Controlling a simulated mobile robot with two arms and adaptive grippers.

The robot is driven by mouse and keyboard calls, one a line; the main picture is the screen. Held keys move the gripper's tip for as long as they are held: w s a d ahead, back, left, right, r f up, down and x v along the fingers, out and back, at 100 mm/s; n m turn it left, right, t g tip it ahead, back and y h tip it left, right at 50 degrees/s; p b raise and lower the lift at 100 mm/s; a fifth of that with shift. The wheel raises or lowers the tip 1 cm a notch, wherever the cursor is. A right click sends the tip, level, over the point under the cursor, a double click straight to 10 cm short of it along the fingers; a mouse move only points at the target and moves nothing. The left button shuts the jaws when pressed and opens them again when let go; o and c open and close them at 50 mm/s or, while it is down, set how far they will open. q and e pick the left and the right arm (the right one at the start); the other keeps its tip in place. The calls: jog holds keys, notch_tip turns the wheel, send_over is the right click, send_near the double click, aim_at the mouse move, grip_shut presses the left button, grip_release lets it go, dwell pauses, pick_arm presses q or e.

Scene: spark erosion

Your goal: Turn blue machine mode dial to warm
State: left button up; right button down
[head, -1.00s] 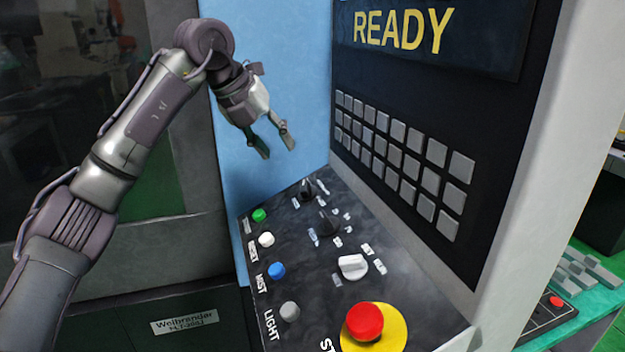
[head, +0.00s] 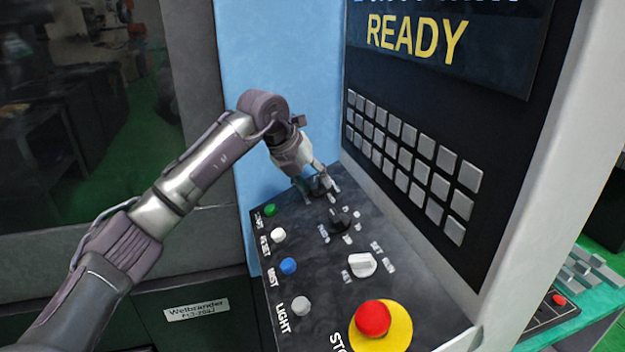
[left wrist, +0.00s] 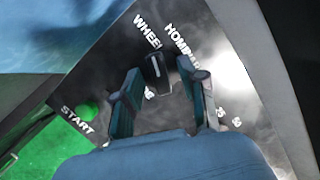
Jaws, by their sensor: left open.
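The blue machine (head: 280,75) has a dark sloping control panel (head: 315,285). My left gripper (head: 317,194) is open over the panel's far end, at the farthest black dial, which it mostly hides in the head view. The left wrist view shows this black dial (left wrist: 158,73) between and just beyond the two spread fingers of the gripper (left wrist: 160,95). I cannot tell whether a finger touches the dial. My right gripper is not in view.
A second black dial (head: 339,220) and a white dial (head: 361,264) lie nearer. Green (head: 271,210), white (head: 278,235), blue (head: 288,266) and grey (head: 301,306) buttons line the left side. A red stop button (head: 373,319) is in front. The keypad wall (head: 410,150) rises at right.

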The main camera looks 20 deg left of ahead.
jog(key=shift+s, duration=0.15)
pick_arm(q)
grip_shut()
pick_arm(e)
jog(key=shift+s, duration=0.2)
